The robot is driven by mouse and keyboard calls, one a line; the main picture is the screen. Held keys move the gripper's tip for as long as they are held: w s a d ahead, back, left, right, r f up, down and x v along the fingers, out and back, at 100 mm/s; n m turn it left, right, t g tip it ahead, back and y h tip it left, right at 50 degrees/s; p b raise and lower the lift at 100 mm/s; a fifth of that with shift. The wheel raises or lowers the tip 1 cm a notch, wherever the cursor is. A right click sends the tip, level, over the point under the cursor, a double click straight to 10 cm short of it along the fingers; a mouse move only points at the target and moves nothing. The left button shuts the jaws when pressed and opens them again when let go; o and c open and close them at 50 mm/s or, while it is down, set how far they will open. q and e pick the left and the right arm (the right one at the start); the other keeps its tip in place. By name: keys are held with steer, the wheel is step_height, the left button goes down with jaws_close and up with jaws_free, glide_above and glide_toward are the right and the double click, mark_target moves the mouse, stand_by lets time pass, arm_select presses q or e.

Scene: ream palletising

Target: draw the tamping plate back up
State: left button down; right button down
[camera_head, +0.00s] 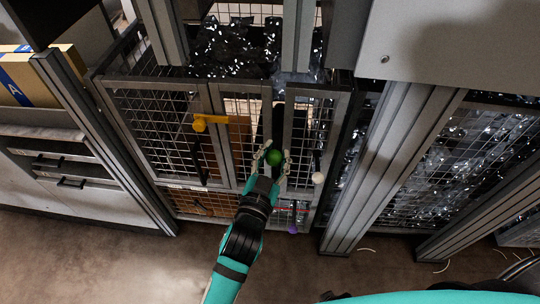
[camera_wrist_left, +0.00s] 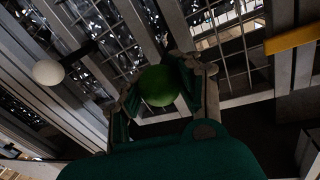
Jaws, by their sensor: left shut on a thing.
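My left gripper (camera_head: 274,165) reaches up to the front of a mesh cage. Its fingers are shut on a green ball knob (camera_head: 274,157). In the left wrist view the green knob (camera_wrist_left: 158,85) sits between the two fingertips (camera_wrist_left: 165,90). I cannot make out a tamping plate for certain; whatever the knob is fixed to is mostly hidden behind the fingers and the mesh. My right gripper does not show in either view.
A yellow handle (camera_head: 207,122) sticks out left of the gripper. A white knob (camera_head: 318,178) and a purple knob (camera_head: 293,229) are to its right and below. Grey posts (camera_head: 375,165) flank the cage. Shredded material (camera_head: 235,50) lies behind the mesh. The floor (camera_head: 90,250) in front is clear.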

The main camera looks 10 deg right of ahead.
arm_select(q)
steer(key=shift+r, duration=0.15)
steer(key=c, duration=1.3)
jaws_free()
steer(key=shift+a, duration=0.1)
steer(key=o, duration=0.5)
steer(key=shift+s+a+r, duration=0.1)
steer(key=shift+s, duration=0.15)
steer(key=shift+c, duration=0.2)
steer(key=shift+w, duration=0.1)
steer(key=v, duration=1.2)
